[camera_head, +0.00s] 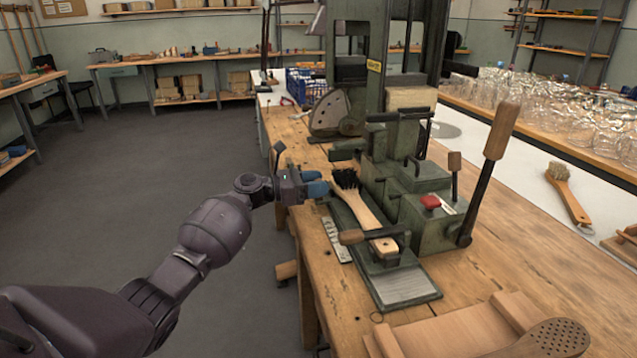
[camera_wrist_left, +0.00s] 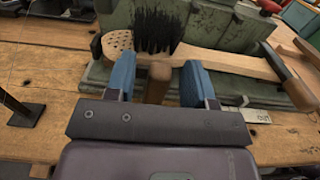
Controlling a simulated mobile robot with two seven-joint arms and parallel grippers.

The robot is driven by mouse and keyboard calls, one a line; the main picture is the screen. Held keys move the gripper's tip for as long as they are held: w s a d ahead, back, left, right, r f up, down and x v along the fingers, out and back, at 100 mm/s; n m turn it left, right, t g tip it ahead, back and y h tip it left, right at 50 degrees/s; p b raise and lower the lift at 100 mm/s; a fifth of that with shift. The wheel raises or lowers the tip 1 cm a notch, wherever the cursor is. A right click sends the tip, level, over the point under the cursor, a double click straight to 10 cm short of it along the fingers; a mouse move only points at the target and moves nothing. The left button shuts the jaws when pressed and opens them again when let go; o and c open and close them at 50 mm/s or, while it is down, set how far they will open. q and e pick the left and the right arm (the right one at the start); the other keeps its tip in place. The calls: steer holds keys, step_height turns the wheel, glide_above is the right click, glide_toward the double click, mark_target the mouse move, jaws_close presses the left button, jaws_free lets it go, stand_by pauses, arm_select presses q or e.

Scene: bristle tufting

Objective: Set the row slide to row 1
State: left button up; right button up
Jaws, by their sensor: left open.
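My left gripper (camera_head: 318,182) is open beside the left side of the green tufting machine (camera_head: 415,190), near the black bristles. In the left wrist view, a round wooden knob (camera_wrist_left: 157,75) stands between the two blue fingers (camera_wrist_left: 158,85), with gaps showing on both sides. It looks like the row slide's knob; my gripper hides it in the head view. A wooden brush (camera_head: 370,218) with black bristles lies in the machine's holder, and it also shows in the left wrist view (camera_wrist_left: 225,62). A marked scale plate (camera_head: 335,240) lies along the table side of the holder; its row reading is not legible.
A wood-tipped clamp lever (camera_head: 352,237) crosses the brush handle. A tall wood-handled lever (camera_head: 500,135) and a red button (camera_head: 430,202) are on the machine's right. A thin black post on a base (camera_wrist_left: 25,112) stands left of my fingers. A wooden tray (camera_head: 455,335) lies in front.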

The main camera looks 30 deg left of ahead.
arm_select(q)
steer(key=p+v, duration=0.2)
steer(key=v, duration=0.8)
arm_select(e)
steer(key=shift+s+d+m, duration=0.25)
steer(key=shift+s+m, duration=0.15)
steer(key=shift+s, duration=0.15)
arm_select(q)
steer(key=shift+r, duration=0.1)
arm_select(e)
steer(key=shift+w+r, duration=0.1)
steer(key=shift+w, duration=0.05)
arm_select(q)
steer(key=shift+s, duration=0.1)
